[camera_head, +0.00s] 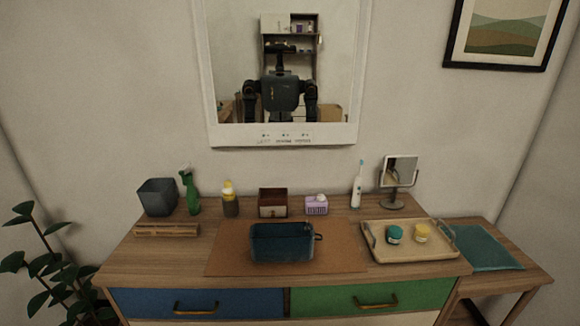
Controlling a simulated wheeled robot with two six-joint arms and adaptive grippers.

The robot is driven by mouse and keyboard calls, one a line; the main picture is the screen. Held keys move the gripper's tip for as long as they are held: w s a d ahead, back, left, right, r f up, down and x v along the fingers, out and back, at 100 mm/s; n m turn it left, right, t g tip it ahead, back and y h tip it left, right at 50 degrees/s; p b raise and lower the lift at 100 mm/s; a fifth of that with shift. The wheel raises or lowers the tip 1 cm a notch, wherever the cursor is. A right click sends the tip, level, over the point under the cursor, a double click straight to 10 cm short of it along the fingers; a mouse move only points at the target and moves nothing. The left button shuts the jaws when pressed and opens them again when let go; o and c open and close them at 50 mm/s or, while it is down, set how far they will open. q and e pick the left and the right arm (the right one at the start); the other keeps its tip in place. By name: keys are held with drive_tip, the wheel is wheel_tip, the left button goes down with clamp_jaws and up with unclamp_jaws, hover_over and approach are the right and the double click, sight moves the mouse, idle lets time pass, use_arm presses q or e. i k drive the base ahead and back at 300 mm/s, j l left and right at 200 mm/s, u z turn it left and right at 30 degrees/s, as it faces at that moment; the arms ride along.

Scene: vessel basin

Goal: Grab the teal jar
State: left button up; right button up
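The teal jar (394,234) is small and round with a pale band. It stands on the tray (452,252), which has handles and lies at the right end of the dresser top. A similar yellow jar (421,233) stands just to its right, with a narrow gap. Neither of my grippers shows over the dresser. The mirror on the wall reflects my body, but too small to tell the state of any gripper.
A dark blue basin (282,245) stands on a brown mat (225,262) left of the tray. Behind are a grey bin (157,197), green spray bottle (189,192), electric toothbrush (356,187) and small stand mirror (400,174). A teal folded cloth (478,247) lies right of the tray.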

sight(394, 233)
drive_tip(key=i+l+u, duration=0.15)
drive_tip(key=l, duration=0.4)
drive_tip(key=l+u, duration=0.15)
drive_tip(key=l, duration=0.4)
drive_tip(key=i+l+u, duration=0.15)
drive_tip(key=l, duration=0.4)
